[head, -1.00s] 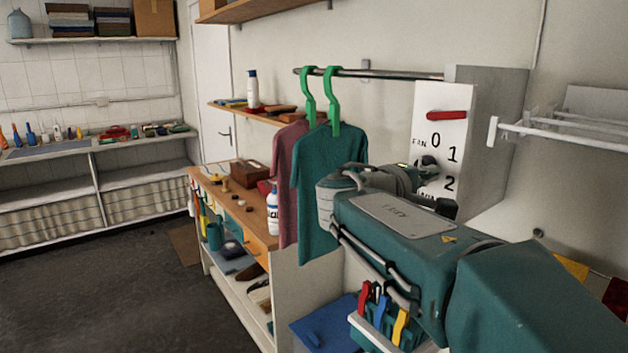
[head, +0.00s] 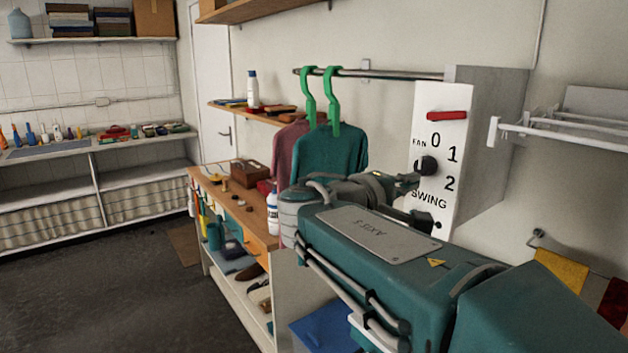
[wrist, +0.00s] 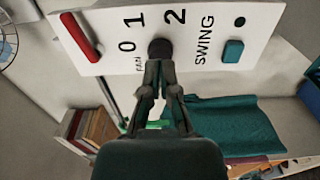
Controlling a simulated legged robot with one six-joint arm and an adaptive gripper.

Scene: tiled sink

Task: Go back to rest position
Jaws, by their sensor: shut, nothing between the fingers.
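My gripper (head: 412,183) is shut and empty, in front of the white control panel (head: 431,110) in the head view. In the wrist view the gripper (wrist: 161,68) has its fingertips together just below the black knob (wrist: 160,49) in the picture; I cannot tell whether they touch it. The knob also shows in the head view (head: 427,165), among the marks 0, 1, 2, FAN and SWING. A red handle (head: 446,115) sits at the panel's top. A teal button (wrist: 233,51) shows beside SWING in the wrist view.
A teal shirt (head: 330,150) and a maroon shirt (head: 290,137) hang on green hangers from a rail (head: 385,73) behind my arm. A wooden bench (head: 235,208) stands left of it. A white rack (head: 560,128) juts from the right wall.

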